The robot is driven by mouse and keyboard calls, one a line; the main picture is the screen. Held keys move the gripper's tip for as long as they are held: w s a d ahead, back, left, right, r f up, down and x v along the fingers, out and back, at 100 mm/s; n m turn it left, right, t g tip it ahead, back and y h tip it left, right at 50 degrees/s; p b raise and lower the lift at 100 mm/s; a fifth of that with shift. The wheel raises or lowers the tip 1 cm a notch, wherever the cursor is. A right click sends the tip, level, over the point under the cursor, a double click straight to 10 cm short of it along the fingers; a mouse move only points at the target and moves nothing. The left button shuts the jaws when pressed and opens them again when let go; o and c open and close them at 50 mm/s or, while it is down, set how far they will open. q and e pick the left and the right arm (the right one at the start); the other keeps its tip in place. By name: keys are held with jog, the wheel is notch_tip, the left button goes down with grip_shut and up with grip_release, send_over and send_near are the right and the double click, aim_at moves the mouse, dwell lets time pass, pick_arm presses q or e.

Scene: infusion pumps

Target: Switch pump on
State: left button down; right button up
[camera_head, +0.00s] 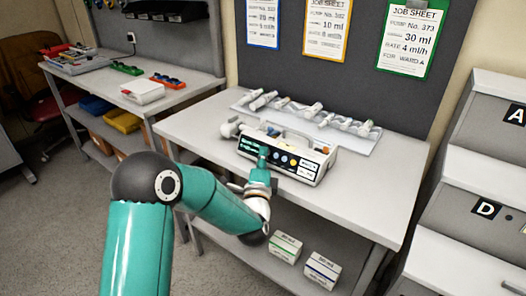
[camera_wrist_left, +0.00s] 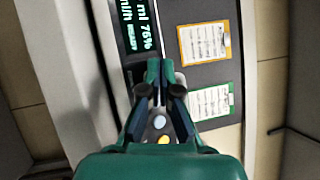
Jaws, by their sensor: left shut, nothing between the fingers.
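The infusion pump (camera_head: 312,163) is a white box with a dark front panel, standing upright on the grey table. In the head view its panel shows a small screen and several round buttons. My left gripper (camera_head: 263,155) is in front of the panel's left part and hides some of it. In the left wrist view the shut fingertips (camera_wrist_left: 160,68) are at the pump's panel, beside the lit green screen (camera_wrist_left: 138,28), which reads "76%" and "READY". A pale blue button (camera_wrist_left: 159,122) and a yellow button show between the fingers. I cannot tell whether the fingertips touch the panel.
A clear tray of syringes (camera_head: 330,122) lies behind the pump. Job sheets (camera_head: 409,40) hang on the dark board above. Two small boxes (camera_head: 286,247) sit on the lower shelf. A side bench (camera_head: 110,85) with trays stands left; grey cabinets stand right. The table's front right is clear.

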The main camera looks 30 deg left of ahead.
pick_arm(q)
jog(key=shift+s+r, duration=0.25)
jog(key=shift+s, duration=0.3)
jog(key=shift+s+r, duration=0.1)
jog(key=s, duration=0.1)
jog(key=s+r, duration=0.1)
jog(key=s, duration=0.1)
jog(key=s+r, duration=0.1)
jog(key=shift+s+a+b, duration=0.2)
jog(key=shift+s+b, duration=0.05)
jog(key=shift+b, duration=0.15)
dwell(0.7)
jog(key=shift+s, duration=0.1)
